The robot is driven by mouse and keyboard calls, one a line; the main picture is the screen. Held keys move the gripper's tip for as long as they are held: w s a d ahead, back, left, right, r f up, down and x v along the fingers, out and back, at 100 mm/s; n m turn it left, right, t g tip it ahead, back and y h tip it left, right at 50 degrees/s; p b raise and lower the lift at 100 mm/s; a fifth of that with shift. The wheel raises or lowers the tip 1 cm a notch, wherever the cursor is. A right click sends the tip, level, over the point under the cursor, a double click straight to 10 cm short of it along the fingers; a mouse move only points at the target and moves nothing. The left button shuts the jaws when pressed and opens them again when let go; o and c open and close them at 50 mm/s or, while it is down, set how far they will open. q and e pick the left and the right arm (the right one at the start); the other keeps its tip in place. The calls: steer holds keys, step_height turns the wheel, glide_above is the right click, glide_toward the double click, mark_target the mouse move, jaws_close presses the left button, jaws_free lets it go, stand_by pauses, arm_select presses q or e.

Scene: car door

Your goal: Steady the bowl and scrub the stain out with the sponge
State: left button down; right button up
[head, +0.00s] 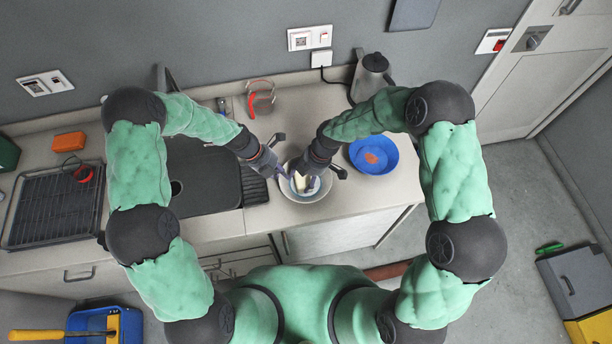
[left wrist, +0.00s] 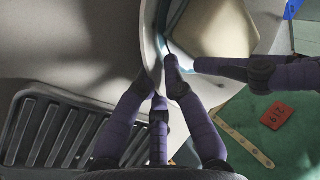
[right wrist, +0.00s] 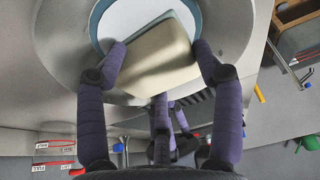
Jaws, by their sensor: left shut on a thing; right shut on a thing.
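A pale bowl (head: 288,196) stands on the counter right of the sink; its wide rim also shows in the left wrist view (left wrist: 150,35) and right wrist view (right wrist: 60,45). My left gripper (left wrist: 165,75) is shut on the bowl's rim on its left side. A cream sponge (right wrist: 155,60) with a thin darker layer is inside the bowl; it also shows in the left wrist view (left wrist: 215,25). My right gripper (right wrist: 160,45) is shut on the sponge, one finger on each side, over the bowl's blue-ringed inside. No stain shows; the sponge and fingers cover part of the bowl's bottom.
A blue dish (head: 388,161) with an orange-brown patch sits close right of the bowl. A dark sink (head: 205,175) lies to the left. A glass jug with a red handle (head: 260,98) and a kettle (head: 372,75) stand behind. The counter's front edge is near the bowl.

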steer(key=shift+d, duration=0.15)
steer(key=shift+w+d+f, duration=0.1)
steer(key=shift+d, duration=0.6)
steer(key=shift+a, duration=0.1)
steer(key=shift+s+a, duration=0.2)
steer(key=shift+a, duration=0.55)
steer(key=shift+d, duration=0.15)
steer(key=shift+w+d, duration=0.2)
steer(key=shift+d, duration=0.55)
steer(key=shift+w+r, duration=0.1)
steer(key=shift+r, duration=4.5)
